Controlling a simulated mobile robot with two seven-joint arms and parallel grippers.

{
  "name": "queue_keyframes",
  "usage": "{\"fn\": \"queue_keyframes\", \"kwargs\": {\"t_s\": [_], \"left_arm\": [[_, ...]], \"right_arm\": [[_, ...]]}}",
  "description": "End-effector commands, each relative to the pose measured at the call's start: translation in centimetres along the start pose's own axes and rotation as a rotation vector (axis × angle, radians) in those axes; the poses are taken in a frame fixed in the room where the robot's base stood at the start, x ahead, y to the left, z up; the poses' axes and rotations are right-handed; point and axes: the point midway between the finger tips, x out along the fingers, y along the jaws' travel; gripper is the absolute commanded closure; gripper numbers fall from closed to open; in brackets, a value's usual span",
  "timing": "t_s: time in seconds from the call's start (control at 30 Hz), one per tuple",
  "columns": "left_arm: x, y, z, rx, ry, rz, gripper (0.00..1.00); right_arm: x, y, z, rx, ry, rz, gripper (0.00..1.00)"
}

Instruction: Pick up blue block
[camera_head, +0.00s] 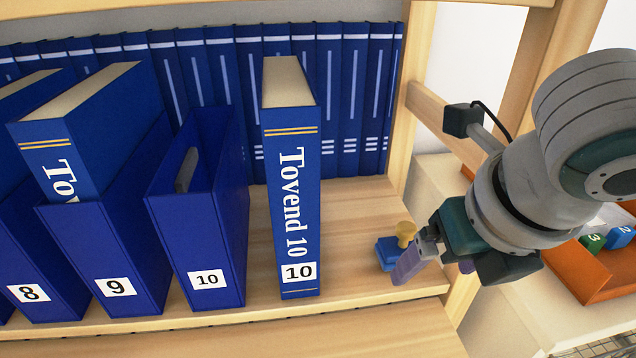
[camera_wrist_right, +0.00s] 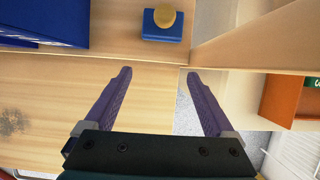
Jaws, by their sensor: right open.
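A small blue block (camera_head: 386,254) with a yellow round knob (camera_head: 405,231) on it sits on the wooden shelf, right of the tall blue book. In the right wrist view the blue block (camera_wrist_right: 151,31) lies beyond the fingertips, roughly centred between them and apart from them. My right gripper (camera_head: 434,270) is open and empty, just in front and to the right of the block; its purple fingers also show in the wrist view (camera_wrist_right: 158,76). One finger overlaps the block's lower edge in the head view. My left gripper is out of view.
Blue binder boxes (camera_head: 215,225) and the "Tovend 10" book (camera_head: 293,190) stand left of the block. A row of blue books (camera_head: 350,100) lines the back. A wooden post (camera_head: 415,60) rises at the right. An orange tray (camera_head: 590,285) holds numbered blocks, one blue (camera_head: 620,237).

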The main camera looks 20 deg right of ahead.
Motion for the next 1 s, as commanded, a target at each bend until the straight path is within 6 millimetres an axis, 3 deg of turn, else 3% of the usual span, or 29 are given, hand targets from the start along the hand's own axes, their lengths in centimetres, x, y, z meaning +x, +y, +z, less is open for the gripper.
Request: {"fn": "queue_keyframes", "kwargs": {"t_s": [0.2,0.47,0.7,1.0], "left_arm": [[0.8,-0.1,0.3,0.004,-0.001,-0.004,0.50],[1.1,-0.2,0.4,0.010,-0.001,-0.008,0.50],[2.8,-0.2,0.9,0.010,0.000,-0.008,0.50],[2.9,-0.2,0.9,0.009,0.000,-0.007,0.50]], "right_arm": [[1.8,0.1,4.1,0.004,-0.002,0.002,0.11],[2.5,0.1,6.0,0.003,-0.001,0.002,0.11],[6.7,0.1,5.7,0.002,0.001,0.001,0.11],[7.5,0.0,5.9,0.000,0.000,0.001,0.11]]}}
